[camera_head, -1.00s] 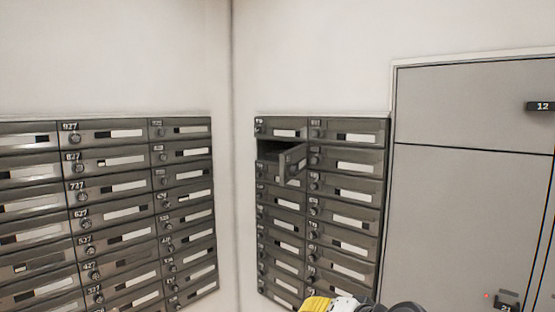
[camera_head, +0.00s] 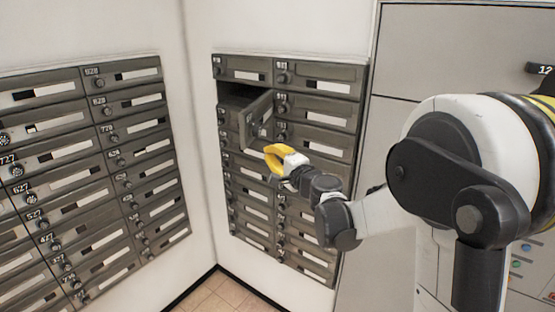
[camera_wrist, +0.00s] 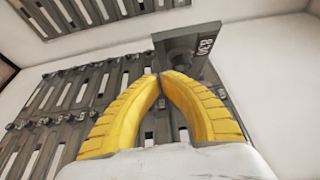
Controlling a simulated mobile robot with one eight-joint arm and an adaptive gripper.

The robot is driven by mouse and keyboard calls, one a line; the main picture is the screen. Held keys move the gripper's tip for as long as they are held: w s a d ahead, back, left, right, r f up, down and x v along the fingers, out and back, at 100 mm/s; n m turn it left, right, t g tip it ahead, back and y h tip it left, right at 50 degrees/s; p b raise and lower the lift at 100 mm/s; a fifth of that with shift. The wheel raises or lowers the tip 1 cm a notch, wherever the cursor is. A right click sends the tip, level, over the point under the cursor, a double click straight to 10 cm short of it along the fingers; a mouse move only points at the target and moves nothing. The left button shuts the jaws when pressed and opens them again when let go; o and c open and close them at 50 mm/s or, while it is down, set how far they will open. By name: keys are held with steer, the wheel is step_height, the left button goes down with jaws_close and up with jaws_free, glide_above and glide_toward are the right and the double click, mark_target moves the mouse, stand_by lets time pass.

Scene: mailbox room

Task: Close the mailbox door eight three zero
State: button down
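The mailbox door 830 (camera_head: 257,118) stands open, swung out from the second row of the right-hand mailbox block in the head view. Its dark compartment (camera_head: 234,93) is exposed to the left of the door. In the wrist view the door (camera_wrist: 187,44) shows the number 830 and sits just beyond the fingertips. My gripper (camera_head: 270,152) has yellow fingers and is at the door's lower right edge. In the wrist view its fingertips (camera_wrist: 158,77) meet, with nothing held between them. I cannot tell whether they touch the door.
A second mailbox block (camera_head: 90,170) covers the left wall, its doors shut. Large grey locker doors (camera_head: 440,50) stand at the right, partly behind my arm. The tiled floor (camera_head: 222,295) shows at the bottom. The space left of the open door is clear.

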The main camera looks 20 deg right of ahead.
mark_target(249, 145)
steer(key=w+a, duration=0.2)
steer(key=w, duration=0.1)
steer(key=shift+w+a, duration=0.15)
steer(key=shift+a, duration=0.2)
steer(key=shift+w+a, duration=0.35)
steer(key=shift+a, duration=0.2)
steer(key=shift+a, duration=0.1)
